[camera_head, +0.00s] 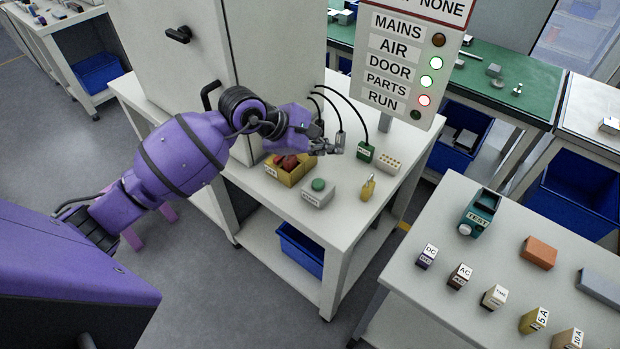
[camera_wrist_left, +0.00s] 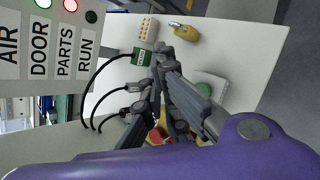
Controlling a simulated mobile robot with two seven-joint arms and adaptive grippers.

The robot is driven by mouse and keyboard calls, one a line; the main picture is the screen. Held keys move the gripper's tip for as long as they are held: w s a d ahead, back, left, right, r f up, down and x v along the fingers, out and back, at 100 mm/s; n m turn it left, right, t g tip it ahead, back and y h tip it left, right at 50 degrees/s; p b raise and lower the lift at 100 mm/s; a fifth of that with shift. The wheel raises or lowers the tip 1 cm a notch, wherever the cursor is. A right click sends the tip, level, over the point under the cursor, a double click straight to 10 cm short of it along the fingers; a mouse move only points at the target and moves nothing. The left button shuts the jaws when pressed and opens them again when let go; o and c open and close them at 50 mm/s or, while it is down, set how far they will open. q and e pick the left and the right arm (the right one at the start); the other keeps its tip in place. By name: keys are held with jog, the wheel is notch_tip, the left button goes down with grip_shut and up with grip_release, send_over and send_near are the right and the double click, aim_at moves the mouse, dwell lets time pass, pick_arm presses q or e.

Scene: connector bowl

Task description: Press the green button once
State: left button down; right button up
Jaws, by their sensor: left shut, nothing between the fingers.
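The green button (camera_head: 318,185) sits on top of a small light grey box (camera_head: 318,197) with a label, near the middle of the white bench. My left gripper (camera_head: 338,146) is shut and empty, above the bench and up-picture of the button, near the hanging cables. In the left wrist view the gripper (camera_wrist_left: 163,55) partly covers the grey box, and a piece of the green button (camera_wrist_left: 204,89) shows beside a finger. The gripper looks apart from the button. My right gripper is in neither view.
The sign panel (camera_head: 410,60) shows AIR and DOOR lit green, PARTS red, RUN dark.

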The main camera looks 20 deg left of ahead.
pick_arm(q)
jog(key=shift+d, duration=0.15)
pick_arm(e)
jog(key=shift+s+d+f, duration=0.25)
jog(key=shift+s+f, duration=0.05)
pick_arm(q)
jog(key=shift+f, duration=0.1)
jog(key=b, duration=0.3)
send_over(318, 184)
jog(key=d, duration=0.2)
jog(key=f, duration=0.7)
jog(key=shift+s+a+f, duration=0.2)
jog(key=shift+s+f, duration=0.05)
jog(key=shift+f, duration=0.15)
jog(key=shift+f+b, duration=0.3)
jog(key=shift+f, duration=0.15)
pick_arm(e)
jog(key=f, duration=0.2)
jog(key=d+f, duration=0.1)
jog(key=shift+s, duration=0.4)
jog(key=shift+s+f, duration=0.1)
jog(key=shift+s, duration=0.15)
